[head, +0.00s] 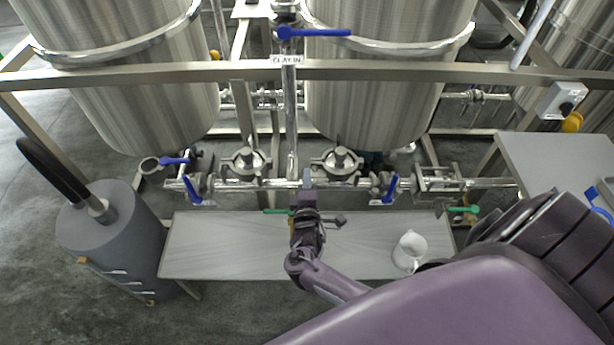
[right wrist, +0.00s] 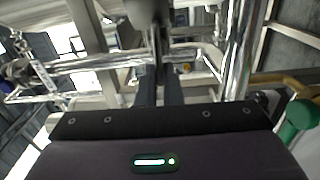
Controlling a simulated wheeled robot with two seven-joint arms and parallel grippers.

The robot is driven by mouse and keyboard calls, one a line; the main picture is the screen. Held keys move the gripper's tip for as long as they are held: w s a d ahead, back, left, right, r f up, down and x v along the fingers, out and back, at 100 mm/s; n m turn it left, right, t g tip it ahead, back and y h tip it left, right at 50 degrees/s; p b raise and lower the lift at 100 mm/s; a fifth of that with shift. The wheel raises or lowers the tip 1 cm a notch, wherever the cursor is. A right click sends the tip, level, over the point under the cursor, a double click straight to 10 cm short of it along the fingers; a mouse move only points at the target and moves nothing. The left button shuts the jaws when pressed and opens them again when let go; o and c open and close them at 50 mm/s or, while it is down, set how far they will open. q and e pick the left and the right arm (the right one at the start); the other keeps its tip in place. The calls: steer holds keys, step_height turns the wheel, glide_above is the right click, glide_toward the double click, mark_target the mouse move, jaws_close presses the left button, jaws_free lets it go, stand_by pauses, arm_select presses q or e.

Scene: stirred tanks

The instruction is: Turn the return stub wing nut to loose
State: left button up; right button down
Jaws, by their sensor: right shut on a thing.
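My right gripper (head: 307,184) reaches up to the horizontal pipe line below the vertical "CLAY IN" pipe and is shut there. In the right wrist view its two dark fingers (right wrist: 160,88) point ahead, close together, on a small part in front of the pipework. That part is the return stub wing nut by its place; the fingers hide most of it, so its shape and how far it is turned cannot be made out. My left gripper is not in view.
Blue-handled valves (head: 191,190) (head: 386,190) and round clamped fittings (head: 245,161) (head: 337,161) flank the gripper. Steel tanks (head: 385,95) stand behind a frame rail.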

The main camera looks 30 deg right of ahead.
steer(key=shift+f+n, duration=0.1)
steer(key=shift+n, duration=0.2)
steer(key=c, duration=1.9)
jaws_free()
steer(key=v, duration=0.8)
steer(key=shift+w, duration=0.1)
